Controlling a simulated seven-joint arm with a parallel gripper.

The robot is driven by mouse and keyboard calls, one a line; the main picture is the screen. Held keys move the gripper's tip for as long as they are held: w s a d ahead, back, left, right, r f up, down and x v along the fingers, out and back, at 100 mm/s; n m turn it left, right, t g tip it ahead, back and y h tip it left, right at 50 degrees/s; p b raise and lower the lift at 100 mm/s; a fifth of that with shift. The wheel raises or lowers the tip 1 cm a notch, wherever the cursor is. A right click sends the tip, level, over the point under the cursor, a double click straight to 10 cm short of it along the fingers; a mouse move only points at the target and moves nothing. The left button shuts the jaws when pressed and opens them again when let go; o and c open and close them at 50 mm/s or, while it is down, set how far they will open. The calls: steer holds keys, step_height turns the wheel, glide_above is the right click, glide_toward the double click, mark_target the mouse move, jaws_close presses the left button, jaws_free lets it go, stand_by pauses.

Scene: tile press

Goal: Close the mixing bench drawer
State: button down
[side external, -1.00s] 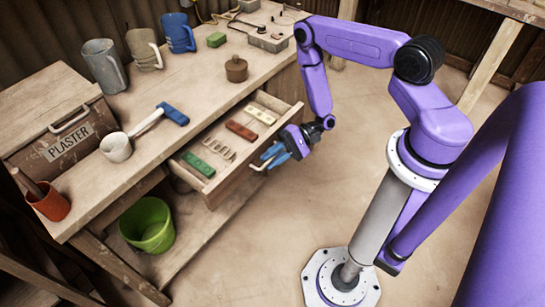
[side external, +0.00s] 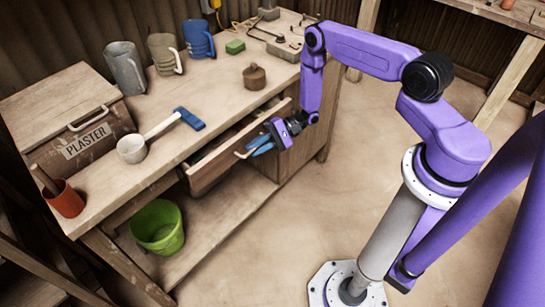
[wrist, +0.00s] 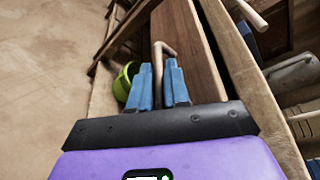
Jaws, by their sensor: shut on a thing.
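The mixing bench drawer (side external: 213,173) is a wooden drawer under the bench top, open by a small gap. A narrow strip of its inside shows behind the front, with a bit of green in it; most of its contents are hidden under the top. Its pale bar handle (side external: 240,155) is on the front and also shows in the wrist view (wrist: 166,48). My gripper (side external: 258,146) is at the handle, with its blue fingers on either side of the bar. In the wrist view my gripper (wrist: 160,82) is shut on the handle.
A green bucket (side external: 158,228) stands on the lower shelf. The floor before the bench is clear.

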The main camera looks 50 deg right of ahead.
mark_target(249, 142)
steer(key=shift+w, duration=1.75)
steer(key=c, duration=1.5)
jaws_free()
steer(key=shift+o, duration=0.2)
steer(key=v, duration=1.7)
steer(key=shift+d, duration=0.2)
steer(key=shift+s+r, duration=0.1)
steer(key=shift+s, duration=0.05)
jaws_close()
